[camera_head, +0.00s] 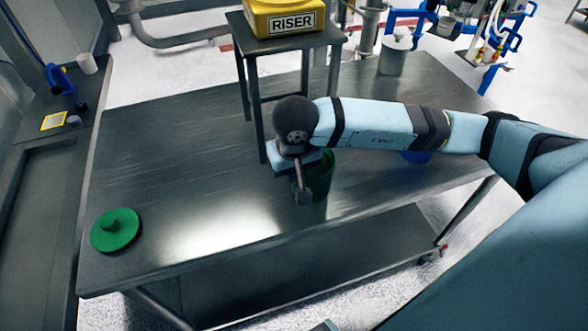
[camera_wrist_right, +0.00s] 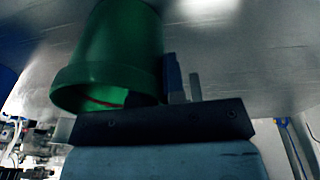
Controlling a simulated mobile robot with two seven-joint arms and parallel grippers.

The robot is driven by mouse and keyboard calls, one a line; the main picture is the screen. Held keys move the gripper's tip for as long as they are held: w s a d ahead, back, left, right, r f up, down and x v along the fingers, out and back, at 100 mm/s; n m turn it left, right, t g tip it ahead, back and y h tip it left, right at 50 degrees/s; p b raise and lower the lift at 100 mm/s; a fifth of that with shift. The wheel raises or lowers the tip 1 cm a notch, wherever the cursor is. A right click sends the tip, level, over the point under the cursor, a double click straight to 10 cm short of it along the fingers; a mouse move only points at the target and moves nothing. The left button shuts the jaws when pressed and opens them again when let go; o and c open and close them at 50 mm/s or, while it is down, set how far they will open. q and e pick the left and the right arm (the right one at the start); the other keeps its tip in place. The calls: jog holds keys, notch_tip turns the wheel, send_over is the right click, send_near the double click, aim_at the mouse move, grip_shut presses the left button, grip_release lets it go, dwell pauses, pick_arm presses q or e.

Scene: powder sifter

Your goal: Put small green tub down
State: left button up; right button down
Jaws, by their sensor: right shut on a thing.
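The small green tub (camera_head: 321,180) is at the middle of the metal table's front part in the head view, partly hidden by my right gripper. My right gripper (camera_head: 303,190) is shut on the tub at its left side. In the right wrist view the tub (camera_wrist_right: 112,42) fills the upper left, its open rim towards the camera, beside the gripper's fingers (camera_wrist_right: 180,85). The tub's base is cut off there, so I cannot tell whether it touches the table. My left gripper is not in view.
The metal table (camera_head: 190,190) has clear room left of the tub. A green lid (camera_head: 117,230) lies near its left front corner. A small stand (camera_head: 290,45) with a yellow riser block (camera_head: 284,18) is behind. A blue item (camera_head: 416,157) is partly behind my arm.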

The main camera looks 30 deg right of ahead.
jog(key=c, duration=1.2)
grip_release()
jog(key=shift+f, duration=0.1)
jog(key=shift+r+p, duration=0.2)
jog(key=shift+p, duration=0.1)
notch_tip(320, 180, up, 12)
jog(key=s, duration=0.1)
jog(key=shift+s+a, duration=0.3)
jog(key=shift+a, duration=0.1)
jog(key=shift+f, duration=0.1)
